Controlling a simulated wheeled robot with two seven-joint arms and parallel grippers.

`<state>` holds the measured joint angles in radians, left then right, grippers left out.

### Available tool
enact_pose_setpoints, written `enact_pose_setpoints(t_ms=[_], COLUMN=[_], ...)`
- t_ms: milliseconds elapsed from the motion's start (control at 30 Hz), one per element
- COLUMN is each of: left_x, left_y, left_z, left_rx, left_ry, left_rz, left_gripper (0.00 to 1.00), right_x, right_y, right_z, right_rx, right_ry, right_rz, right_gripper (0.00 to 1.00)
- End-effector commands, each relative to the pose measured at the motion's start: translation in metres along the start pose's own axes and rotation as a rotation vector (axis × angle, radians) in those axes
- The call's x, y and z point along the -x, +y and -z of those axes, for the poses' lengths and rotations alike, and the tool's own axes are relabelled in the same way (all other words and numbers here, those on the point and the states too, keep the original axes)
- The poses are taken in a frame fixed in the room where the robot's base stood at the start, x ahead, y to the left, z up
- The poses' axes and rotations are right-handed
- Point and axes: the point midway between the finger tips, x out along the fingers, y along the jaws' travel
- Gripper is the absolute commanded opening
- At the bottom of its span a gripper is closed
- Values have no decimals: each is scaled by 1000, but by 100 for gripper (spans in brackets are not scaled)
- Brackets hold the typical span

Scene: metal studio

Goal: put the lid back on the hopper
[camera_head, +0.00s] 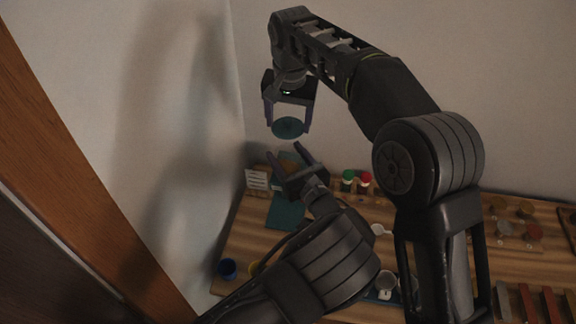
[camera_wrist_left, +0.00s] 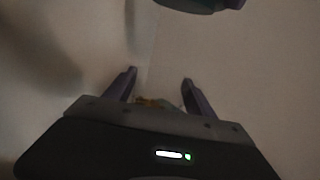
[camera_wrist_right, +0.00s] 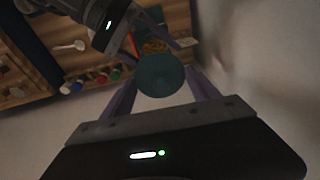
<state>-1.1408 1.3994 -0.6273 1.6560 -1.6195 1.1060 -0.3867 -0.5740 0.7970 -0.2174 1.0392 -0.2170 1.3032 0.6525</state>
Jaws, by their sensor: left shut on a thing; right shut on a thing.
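The lid is a round teal disc (camera_head: 288,127), held level in the air between the fingers of my right gripper (camera_head: 287,124). It fills the middle of the right wrist view (camera_wrist_right: 160,75), and a dark edge of it shows at the top of the left wrist view (camera_wrist_left: 203,4). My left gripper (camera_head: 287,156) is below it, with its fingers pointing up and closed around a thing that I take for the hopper. Its yellow-brown top shows between the fingers in the left wrist view (camera_wrist_left: 155,102) and behind the lid in the right wrist view (camera_wrist_right: 155,47). Lid and hopper are apart.
Bare walls stand close behind and left of both grippers.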

Motion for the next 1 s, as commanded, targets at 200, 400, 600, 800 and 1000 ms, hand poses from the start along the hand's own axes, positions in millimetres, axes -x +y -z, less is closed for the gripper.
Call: enact_pose_setpoints(t_ms=[200,400,600,800,1000], left_x=[0,0,0,0,0], left_y=[0,0,0,0,0], left_z=[0,0,0,0,0], left_rx=[0,0,0,0,0], left_ry=[0,0,0,0,0], left_rz=[0,0,0,0,0], left_gripper=[24,7,0,0,0], right_x=[0,0,0,-9,-37], right_y=[0,0,0,1,4], right_z=[0,0,0,-2,-7], right_rx=[0,0,0,-1,-4], right_ry=[0,0,0,-2,-4], right_rz=[0,0,0,3,17], right_gripper=[31,31,31,31,31])
